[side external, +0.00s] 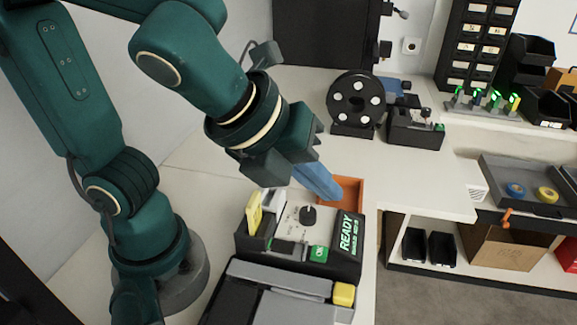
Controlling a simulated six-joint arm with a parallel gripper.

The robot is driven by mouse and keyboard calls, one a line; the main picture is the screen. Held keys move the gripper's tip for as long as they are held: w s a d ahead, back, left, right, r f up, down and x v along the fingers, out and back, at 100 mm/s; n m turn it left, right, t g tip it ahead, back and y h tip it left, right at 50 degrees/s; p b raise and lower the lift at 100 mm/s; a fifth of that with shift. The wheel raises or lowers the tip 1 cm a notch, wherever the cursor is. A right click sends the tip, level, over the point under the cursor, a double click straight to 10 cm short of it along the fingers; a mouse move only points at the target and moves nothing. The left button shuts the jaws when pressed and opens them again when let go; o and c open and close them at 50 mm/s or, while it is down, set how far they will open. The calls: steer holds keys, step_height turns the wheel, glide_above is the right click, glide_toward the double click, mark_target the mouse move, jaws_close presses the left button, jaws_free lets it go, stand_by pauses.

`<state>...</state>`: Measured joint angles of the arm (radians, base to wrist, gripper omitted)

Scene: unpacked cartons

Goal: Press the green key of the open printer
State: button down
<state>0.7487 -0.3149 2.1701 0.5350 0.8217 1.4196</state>
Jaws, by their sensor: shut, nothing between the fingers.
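The printer (285,218) stands on the white worktop in the lower middle, a dark box with a light top, a black knob (308,215) and a panel reading READY (349,232). Its green key (318,254), marked OK, is in plain sight on the near side, to the left of the panel's lower end. My gripper (333,195) is shut and empty, its blue fingers pointing down and right. In the picture the fingertips show above the printer's far right part, apart from the green key. Their height over the worktop is hard to tell.
A grey-and-black unit with a yellow key (343,294) lies directly in front of the printer. An orange tray (352,187) is behind the fingertips. A black reel (355,101) and a small black device (415,130) stand farther back. The worktop's right edge is close to the printer.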

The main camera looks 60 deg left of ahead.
stand_by(0.3)
glide_toward(328, 249)
steer(key=shift+w+r+x, duration=0.1)
steer(key=shift+w+x, duration=0.05)
steer(key=shift+x, duration=0.7)
steer(key=shift+w+r+x, duration=0.1)
steer(key=shift+x, duration=0.8)
steer(key=shift+w+r+x, duration=0.1)
steer(key=shift+w+x, duration=0.05)
steer(key=shift+x, duration=0.7)
steer(key=shift+f, duration=0.9)
stand_by(0.6)
stand_by(0.4)
steer(key=shift+r, duration=0.9)
